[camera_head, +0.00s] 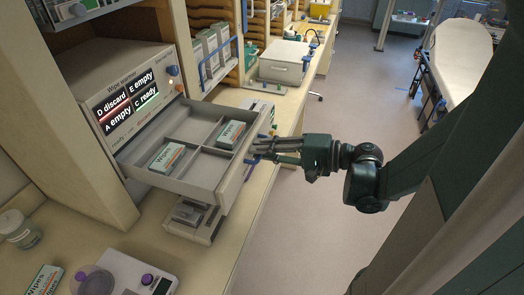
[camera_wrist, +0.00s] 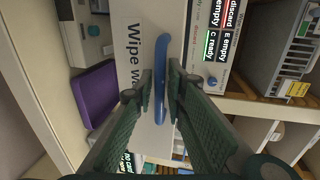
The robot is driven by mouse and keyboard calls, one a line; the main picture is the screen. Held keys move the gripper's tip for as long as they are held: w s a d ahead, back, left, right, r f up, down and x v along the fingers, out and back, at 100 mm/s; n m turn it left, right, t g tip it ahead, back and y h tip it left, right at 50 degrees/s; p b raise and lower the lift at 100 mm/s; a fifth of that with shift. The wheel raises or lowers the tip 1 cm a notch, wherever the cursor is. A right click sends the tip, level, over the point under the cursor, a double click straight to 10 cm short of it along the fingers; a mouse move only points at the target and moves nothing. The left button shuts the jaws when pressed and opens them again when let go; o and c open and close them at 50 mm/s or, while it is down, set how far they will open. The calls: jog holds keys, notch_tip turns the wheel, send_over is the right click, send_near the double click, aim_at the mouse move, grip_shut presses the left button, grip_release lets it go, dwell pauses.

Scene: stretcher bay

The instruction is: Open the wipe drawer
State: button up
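The wipe drawer (camera_head: 192,187) is pulled well out of the white wipe warmer unit (camera_head: 125,90). It has dividers, and two boxes of wipes (camera_head: 168,158) (camera_head: 231,134) lie in separate compartments. The blue drawer handle (camera_wrist: 162,60) runs down the white drawer front (camera_wrist: 135,55) in the wrist view. My gripper (camera_head: 262,153) is at the drawer's front from the right. In the wrist view, its two fingers (camera_wrist: 160,85) lie close on either side of the handle, closed around it. The exact contact is hard to see.
The unit's display (camera_head: 128,105) reads D discard, E empty, A empty, C ready. A scale (camera_head: 138,275), a jar (camera_head: 18,229) and another wipes box (camera_head: 42,283) are on the counter at lower left. A grey device (camera_head: 190,212) sits under the drawer. The floor (camera_head: 300,220) is clear.

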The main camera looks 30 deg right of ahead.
jog(key=shift+s+d, duration=0.1)
jog(key=shift+s, duration=0.05)
jog(key=v, duration=1.1)
jog(key=shift+s+d, duration=0.2)
jog(key=shift+d, duration=0.05)
dwell(0.5)
jog(key=shift+r, duration=0.1)
jog(key=shift+w+a, duration=0.1)
dwell(0.5)
